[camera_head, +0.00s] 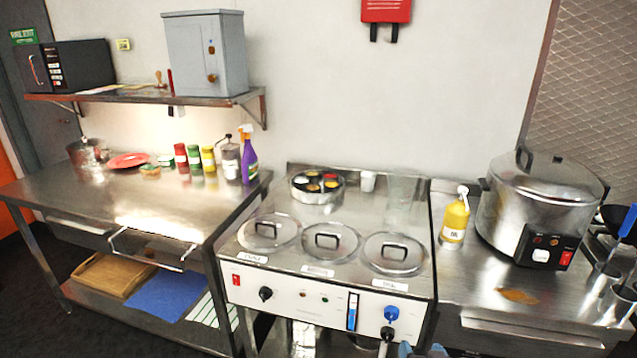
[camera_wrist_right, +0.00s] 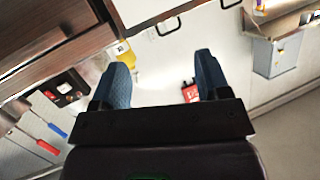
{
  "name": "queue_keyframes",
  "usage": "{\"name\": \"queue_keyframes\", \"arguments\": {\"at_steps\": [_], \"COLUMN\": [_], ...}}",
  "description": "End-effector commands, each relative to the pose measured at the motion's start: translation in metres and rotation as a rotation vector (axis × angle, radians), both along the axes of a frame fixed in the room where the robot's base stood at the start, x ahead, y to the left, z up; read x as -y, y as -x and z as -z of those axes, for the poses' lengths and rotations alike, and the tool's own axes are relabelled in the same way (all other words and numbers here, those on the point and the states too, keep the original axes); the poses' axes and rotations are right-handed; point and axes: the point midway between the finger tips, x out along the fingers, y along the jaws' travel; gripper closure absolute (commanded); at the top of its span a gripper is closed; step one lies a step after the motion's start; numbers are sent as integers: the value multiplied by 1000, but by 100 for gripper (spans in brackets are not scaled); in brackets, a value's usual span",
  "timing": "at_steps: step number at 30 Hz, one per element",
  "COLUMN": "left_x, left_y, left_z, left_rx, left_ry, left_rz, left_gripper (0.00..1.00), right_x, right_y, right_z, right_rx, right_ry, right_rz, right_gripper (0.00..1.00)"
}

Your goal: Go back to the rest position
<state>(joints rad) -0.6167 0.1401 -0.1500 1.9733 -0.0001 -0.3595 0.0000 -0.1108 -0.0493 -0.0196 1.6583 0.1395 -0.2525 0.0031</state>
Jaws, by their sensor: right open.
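My right gripper (camera_head: 422,350) shows only as two blue-grey fingertips at the bottom edge of the head view, in front of the steel unit with three lidded wells (camera_head: 330,283). In the right wrist view my right gripper (camera_wrist_right: 163,80) is open, its two blue fingers wide apart with nothing between them. Its body and the rest of the arm are out of the head view. My left gripper is not in view.
A steel table (camera_head: 140,204) with a lower shelf stands at the left. A large steel cooker (camera_head: 537,205) and a yellow bottle (camera_head: 455,218) stand on the right counter (camera_head: 480,285). A wall shelf (camera_head: 140,97) holds a microwave (camera_head: 78,66) and a grey box (camera_head: 205,55).

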Motion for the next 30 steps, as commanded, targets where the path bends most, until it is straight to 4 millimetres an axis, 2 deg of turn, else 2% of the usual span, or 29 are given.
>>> {"name": "queue_keyframes", "arguments": {"at_steps": [1,9,15,18,21,30], "left_x": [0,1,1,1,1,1], "left_y": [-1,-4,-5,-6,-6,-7], "left_z": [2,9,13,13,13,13], "left_rx": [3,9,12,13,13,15], "left_ry": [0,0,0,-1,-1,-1], "left_rz": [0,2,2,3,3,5], "left_gripper": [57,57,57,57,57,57], "right_x": [9,35,45,50,51,51], "right_y": [21,129,193,210,217,217], "right_z": [4,22,51,62,66,66], "right_rx": [-20,-138,-234,-268,-282,-283], "right_ry": [50,241,276,280,278,277], "right_rz": [-8,-57,-75,-74,-72,-71], "right_gripper": [31,31,31,31,31,31]}}
